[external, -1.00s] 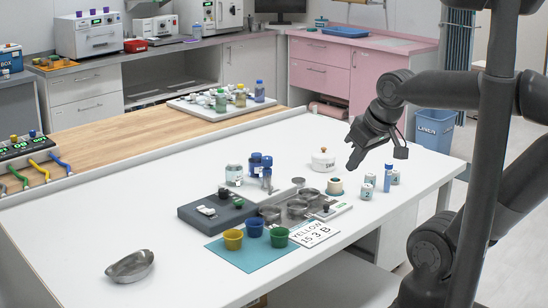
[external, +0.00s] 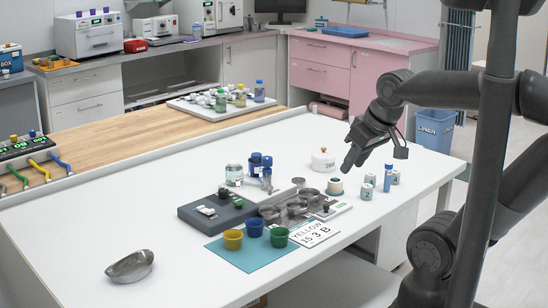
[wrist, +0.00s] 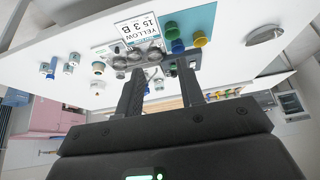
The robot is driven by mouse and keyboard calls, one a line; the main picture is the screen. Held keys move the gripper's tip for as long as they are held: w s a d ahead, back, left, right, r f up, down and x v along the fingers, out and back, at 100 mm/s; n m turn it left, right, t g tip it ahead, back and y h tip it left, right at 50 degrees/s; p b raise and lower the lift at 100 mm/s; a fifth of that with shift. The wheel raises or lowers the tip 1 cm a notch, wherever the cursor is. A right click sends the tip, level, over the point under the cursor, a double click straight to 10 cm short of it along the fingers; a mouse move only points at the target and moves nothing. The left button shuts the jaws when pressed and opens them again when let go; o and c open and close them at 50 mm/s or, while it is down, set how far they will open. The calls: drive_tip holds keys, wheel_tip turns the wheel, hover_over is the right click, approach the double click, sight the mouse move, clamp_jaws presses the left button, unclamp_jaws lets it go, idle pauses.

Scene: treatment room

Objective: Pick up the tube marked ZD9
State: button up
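No marking ZD9 can be read in either view, so I cannot tell which thing is the tube. A slim blue upright tube-like item (external: 388,177) stands among white labelled cylinders at the right of the white table; blue-capped items also show in the wrist view (wrist: 51,68). My gripper (external: 350,163) hangs above the table's right part, apart from everything below. In the wrist view its two fingers (wrist: 160,68) are spread with nothing held between them.
White cylinders (external: 367,191), a tape roll (external: 335,187) and a lidded white pot (external: 323,160) stand below my gripper. Metal bowls (external: 297,208), a YELLOW 15 3 B card (external: 314,233) and coloured cups (external: 233,239) lie left. A kidney dish (external: 131,267) sits front left, with clear table around it.

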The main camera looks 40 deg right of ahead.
drive_tip(key=shift+o, duration=1.4)
